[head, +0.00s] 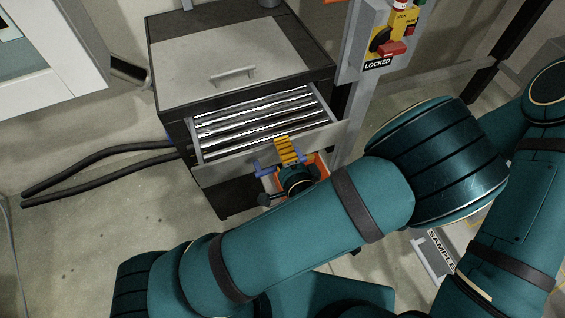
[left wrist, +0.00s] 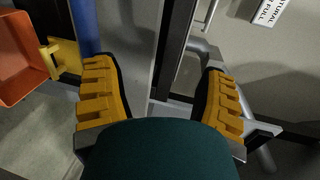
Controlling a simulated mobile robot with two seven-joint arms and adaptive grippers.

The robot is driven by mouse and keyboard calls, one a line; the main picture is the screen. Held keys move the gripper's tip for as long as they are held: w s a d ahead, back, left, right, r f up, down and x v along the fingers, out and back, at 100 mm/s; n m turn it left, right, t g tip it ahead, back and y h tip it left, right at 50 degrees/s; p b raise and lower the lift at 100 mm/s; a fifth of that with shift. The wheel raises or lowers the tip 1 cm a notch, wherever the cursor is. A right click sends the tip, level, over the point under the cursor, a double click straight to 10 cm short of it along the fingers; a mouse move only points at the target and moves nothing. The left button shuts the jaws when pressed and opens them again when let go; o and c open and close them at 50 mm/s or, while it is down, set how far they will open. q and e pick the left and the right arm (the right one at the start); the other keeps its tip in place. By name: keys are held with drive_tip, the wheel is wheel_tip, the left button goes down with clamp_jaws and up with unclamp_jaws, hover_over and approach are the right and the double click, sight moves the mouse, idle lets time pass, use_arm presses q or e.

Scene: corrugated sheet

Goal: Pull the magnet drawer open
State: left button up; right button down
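The magnet drawer (head: 333,137) is pulled part way out of a dark and grey cabinet (head: 169,70). Several silver bars (head: 258,118) lie side by side inside it. A gripper with ridged yellow pads (head: 287,151) is at the drawer's front edge, partly hidden by my teal arm; I take it as my left gripper. In the left wrist view my left gripper (left wrist: 160,103) is open, its two yellow pads wide apart. A grey panel edge shows beyond the gap; I cannot tell whether the pads touch anything. My right gripper is out of sight.
A post on the right carries a control box (head: 381,45) marked LOCKED, with a red handle. Dark hoses (head: 110,155) run along the floor to the left. An orange bin (left wrist: 22,58) and a blue post (left wrist: 84,25) stand left in the wrist view.

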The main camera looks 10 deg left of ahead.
use_arm(q)
drive_tip(key=shift+r, duration=1.65)
